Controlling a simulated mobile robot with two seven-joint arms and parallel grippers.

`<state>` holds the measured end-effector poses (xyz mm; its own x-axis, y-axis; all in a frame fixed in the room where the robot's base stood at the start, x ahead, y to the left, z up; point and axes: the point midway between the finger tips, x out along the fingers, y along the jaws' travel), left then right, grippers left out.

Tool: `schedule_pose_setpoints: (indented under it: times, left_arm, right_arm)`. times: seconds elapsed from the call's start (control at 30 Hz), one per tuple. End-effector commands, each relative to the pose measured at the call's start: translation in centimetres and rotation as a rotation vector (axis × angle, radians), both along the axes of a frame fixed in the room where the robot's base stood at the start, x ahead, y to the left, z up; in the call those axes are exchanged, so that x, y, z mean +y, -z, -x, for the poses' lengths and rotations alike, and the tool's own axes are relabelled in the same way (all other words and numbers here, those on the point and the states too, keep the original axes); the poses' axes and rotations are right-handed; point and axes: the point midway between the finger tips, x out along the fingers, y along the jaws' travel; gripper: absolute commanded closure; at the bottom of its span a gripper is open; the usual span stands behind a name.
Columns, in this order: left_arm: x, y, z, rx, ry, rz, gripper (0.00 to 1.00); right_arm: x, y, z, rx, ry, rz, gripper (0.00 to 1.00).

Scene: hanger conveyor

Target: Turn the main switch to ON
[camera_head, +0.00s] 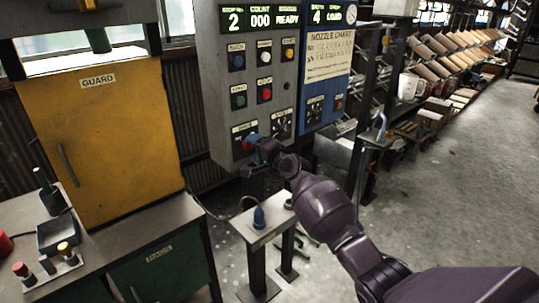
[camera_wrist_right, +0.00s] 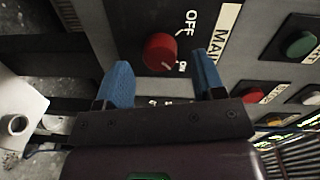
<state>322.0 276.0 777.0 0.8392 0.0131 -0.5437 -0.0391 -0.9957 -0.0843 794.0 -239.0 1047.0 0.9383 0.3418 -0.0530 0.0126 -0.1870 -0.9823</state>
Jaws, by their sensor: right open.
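The main switch is a round red knob (camera_wrist_right: 160,52) on the dark grey panel in the right wrist view, with OFF and ON printed beside it. A pale mark on its lower right rim lies toward the small ON print; its exact angle is hard to tell. My right gripper (camera_wrist_right: 164,78) is open, with one blue finger on each side of the knob and visible gaps to it. In the head view my right gripper (camera_head: 253,145) is at the lower left of the grey control panel (camera_head: 215,75), partly covering the red knob (camera_head: 246,143). My left gripper is out of view.
Coloured buttons, including a red one (camera_wrist_right: 251,93) and a green one (camera_wrist_right: 299,43), sit near the knob. A yellow guard door (camera_head: 110,140) stands over the bench at left.

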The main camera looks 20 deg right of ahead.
Motion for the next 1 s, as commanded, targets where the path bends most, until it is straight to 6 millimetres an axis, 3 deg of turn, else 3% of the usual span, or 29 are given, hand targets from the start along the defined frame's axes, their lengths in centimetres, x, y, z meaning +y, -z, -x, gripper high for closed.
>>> schedule_pose_setpoints:
  times: [0.2, 0.5, 1.0]
  left_arm:
    - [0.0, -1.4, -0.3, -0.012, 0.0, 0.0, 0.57]
    - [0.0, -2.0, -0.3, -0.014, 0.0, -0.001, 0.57]
    - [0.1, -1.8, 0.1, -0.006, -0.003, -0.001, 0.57]
  right_arm:
    - [-1.3, -0.4, 3.5, -0.001, 0.001, 0.001, 0.37]
    - [-2.7, -0.5, 7.3, 0.0, 0.001, 0.0, 0.37]
    - [-3.0, -0.5, 8.4, 0.0, 0.0, -0.001, 0.37]
